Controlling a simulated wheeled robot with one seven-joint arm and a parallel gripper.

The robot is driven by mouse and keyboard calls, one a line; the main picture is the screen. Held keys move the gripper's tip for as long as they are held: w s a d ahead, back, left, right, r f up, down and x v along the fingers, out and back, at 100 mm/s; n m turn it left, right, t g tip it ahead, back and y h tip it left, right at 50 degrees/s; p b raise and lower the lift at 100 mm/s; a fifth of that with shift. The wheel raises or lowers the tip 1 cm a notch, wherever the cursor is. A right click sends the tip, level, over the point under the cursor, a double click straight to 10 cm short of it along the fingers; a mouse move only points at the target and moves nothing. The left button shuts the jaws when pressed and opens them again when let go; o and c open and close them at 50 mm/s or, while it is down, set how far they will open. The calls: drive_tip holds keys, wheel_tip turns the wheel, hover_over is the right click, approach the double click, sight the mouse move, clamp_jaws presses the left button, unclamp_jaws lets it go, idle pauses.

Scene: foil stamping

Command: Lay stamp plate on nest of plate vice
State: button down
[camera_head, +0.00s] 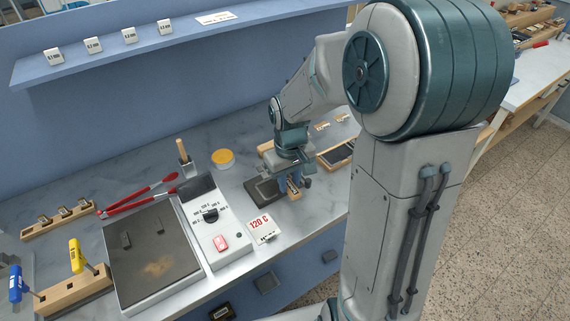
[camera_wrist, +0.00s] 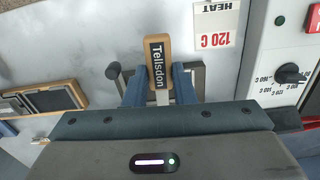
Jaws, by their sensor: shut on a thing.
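My gripper (camera_head: 291,180) points down over the plate vice (camera_head: 262,191), a dark-based fixture with a round black knob on the bench. In the wrist view the two blue fingers (camera_wrist: 158,88) stand on either side of a wooden piece with a black "Tellsdon" label (camera_wrist: 158,62). A small grey metal strip (camera_wrist: 162,97) shows between the fingers, below the label; it may be the stamp plate, but most of it is hidden by my gripper. The vice's black knob (camera_wrist: 112,72) is left of the fingers. The vice nest is hidden, and I cannot tell whether the plate touches it.
A white "120 C" heat card (camera_head: 263,226) and the heater unit with its dial (camera_head: 211,215) stand close to the vice. A dark framed tray (camera_wrist: 50,98) lies on the other side.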

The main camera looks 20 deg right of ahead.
drive_tip(key=shift+a+r, duration=0.15)
drive_tip(key=shift+d, duration=0.2)
drive_tip(key=shift+s+f, duration=0.1)
drive_tip(key=shift+f, duration=0.1)
drive_tip(key=shift+f+b, duration=2.9)
drive_tip(key=shift+f, duration=0.45)
drive_tip(key=c, duration=1.1)
unclamp_jaws()
